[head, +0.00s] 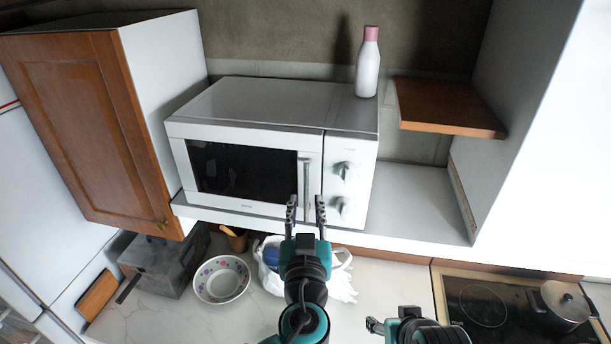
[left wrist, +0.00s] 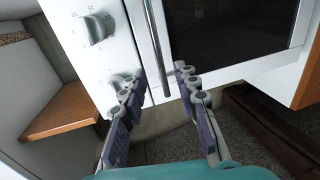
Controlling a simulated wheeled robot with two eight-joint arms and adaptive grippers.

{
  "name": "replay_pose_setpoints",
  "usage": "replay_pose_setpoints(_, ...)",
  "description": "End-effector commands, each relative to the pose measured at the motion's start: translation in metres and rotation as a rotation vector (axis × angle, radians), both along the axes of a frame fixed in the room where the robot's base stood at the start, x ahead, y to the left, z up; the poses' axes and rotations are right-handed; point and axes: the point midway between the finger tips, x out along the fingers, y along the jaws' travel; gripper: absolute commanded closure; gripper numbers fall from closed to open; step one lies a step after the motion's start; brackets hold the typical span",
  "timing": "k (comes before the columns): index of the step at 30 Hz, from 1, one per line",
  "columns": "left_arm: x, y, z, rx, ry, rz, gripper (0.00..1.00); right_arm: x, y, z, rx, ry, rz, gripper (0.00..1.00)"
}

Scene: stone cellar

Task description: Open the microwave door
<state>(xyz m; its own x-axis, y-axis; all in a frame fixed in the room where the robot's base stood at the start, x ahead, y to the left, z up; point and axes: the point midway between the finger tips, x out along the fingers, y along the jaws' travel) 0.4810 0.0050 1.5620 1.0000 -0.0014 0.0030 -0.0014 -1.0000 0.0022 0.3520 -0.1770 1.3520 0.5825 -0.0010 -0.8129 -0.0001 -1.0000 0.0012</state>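The white microwave (head: 270,103) stands on a shelf with its dark-windowed door (head: 243,172) shut. Its upright metal handle (head: 306,178) is at the door's right edge, beside two knobs (head: 343,170). My left gripper (head: 306,203) is open and empty at the handle's lower part. In the left wrist view, the handle (left wrist: 156,45) runs down between the two spread fingertips of the left gripper (left wrist: 158,80); I see no clear contact. My right gripper (head: 374,326) is low in the head view, over the counter, pointing left; its finger opening is unclear.
A white bottle with a pink cap (head: 368,65) stands on the microwave. A wooden cabinet (head: 95,130) is left, a small wooden shelf (head: 447,105) right. Below are a bowl (head: 221,280), a white bag (head: 340,284) and a hob with a pot (head: 562,303).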

Motion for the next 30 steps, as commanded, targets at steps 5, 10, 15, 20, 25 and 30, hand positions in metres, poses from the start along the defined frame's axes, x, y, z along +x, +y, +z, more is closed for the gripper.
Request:
replay_pose_setpoints(5, 0.031, 0.001, -0.001, 0.001, 0.001, 0.005, 0.69, 0.0, 0.0, 0.001, 0.0, 0.0, 0.0, 0.4)
replay_pose_setpoints(10, 0.055, 0.002, -0.001, 0.001, 0.002, 0.004, 0.69, 0.0, 0.0, 0.003, 0.0, 0.0, 0.0, 0.4)
replay_pose_setpoints(15, 0.067, 0.001, -0.001, 0.001, 0.002, 0.003, 0.69, 0.0, 0.0, 0.004, 0.0, 0.0, 0.0, 0.4)
replay_pose_setpoints(20, 0.069, 0.001, -0.001, 0.001, 0.002, 0.002, 0.69, 0.0, 0.0, 0.004, 0.0, 0.0, 0.0, 0.4)
replay_pose_setpoints(25, 0.068, 0.001, -0.001, 0.001, 0.002, 0.002, 0.83, 0.0, 0.0, 0.004, 0.0, 0.0, 0.0, 0.4)
replay_pose_setpoints(30, 0.068, 0.001, -0.001, 0.001, 0.002, 0.002, 1.0, 0.0, 0.0, 0.004, 0.0, 0.0, 0.0, 0.4)
